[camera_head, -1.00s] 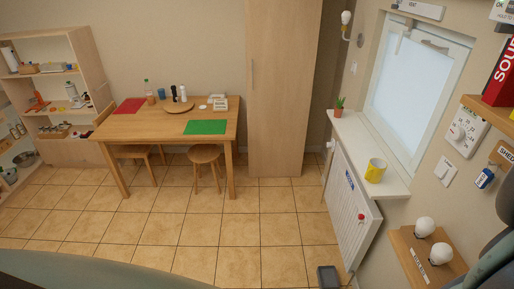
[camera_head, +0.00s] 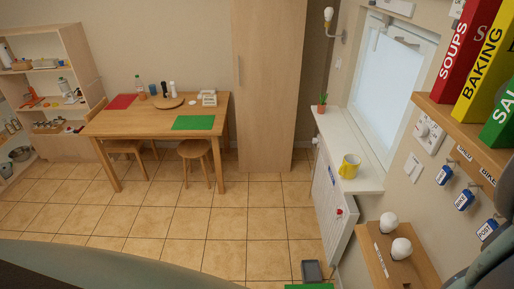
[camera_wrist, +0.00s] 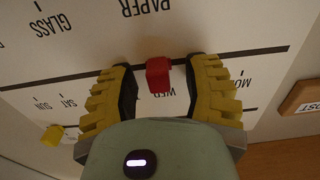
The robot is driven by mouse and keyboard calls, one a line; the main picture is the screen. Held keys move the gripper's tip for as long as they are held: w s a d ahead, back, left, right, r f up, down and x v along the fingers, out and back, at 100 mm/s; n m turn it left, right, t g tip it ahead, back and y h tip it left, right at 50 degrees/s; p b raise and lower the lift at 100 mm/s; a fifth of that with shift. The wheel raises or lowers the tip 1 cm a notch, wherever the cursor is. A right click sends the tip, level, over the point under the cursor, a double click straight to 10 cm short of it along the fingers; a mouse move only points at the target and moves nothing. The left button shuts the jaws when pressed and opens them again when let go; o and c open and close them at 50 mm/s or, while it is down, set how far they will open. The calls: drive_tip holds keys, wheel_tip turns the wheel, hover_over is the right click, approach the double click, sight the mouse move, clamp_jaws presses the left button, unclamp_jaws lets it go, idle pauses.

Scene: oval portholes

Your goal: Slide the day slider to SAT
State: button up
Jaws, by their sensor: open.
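In the wrist view, a pale panel shows upside-down labels. The red knob (camera_wrist: 158,75) sits on a dark slot, with the letters of WED partly hidden just below it. SAT (camera_wrist: 68,103) and SUN are printed along the same slot to the left. My gripper (camera_wrist: 163,84) is open, its yellow-ribbed fingers on either side of the red knob, with a gap visible on each side. The head view does not show the panel or my gripper.
A yellow knob (camera_wrist: 52,135) is on a lower slot at left in the wrist view. In the head view, a shelf (camera_head: 447,110) with binders, hanging key tags and a lamp ledge (camera_head: 378,245) line the right wall.

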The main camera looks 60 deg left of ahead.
drive_tip(key=shift+o, duration=0.3)
clamp_jaws()
idle(0.4)
